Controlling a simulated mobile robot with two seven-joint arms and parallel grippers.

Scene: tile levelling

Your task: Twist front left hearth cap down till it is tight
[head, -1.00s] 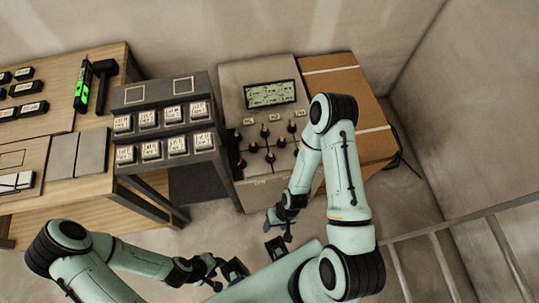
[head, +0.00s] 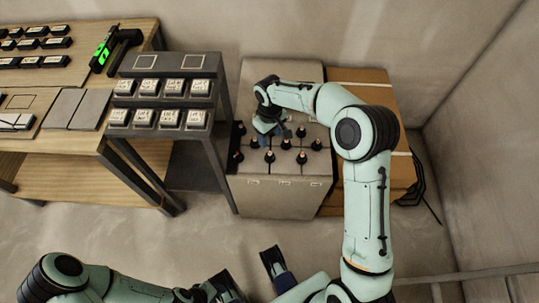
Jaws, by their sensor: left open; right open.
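Several dark upright caps with reddish tips stand in staggered rows on the tan sloping panel (head: 270,200). The one at the front left is a dark cap (head: 236,157) near the panel's left edge. The labels are too small to read, so I cannot tell which cap is the hearth one. My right gripper (head: 272,130) is open, low over the back and middle of the caps, and hides some of them. I cannot tell whether it touches any. My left gripper (head: 250,278) is open and empty at the bottom, in front of the panel and away from it.
A dark stand (head: 188,98) with rows of white labelled blocks stands left of the panel. A cardboard box (head: 365,88) is close on the right.

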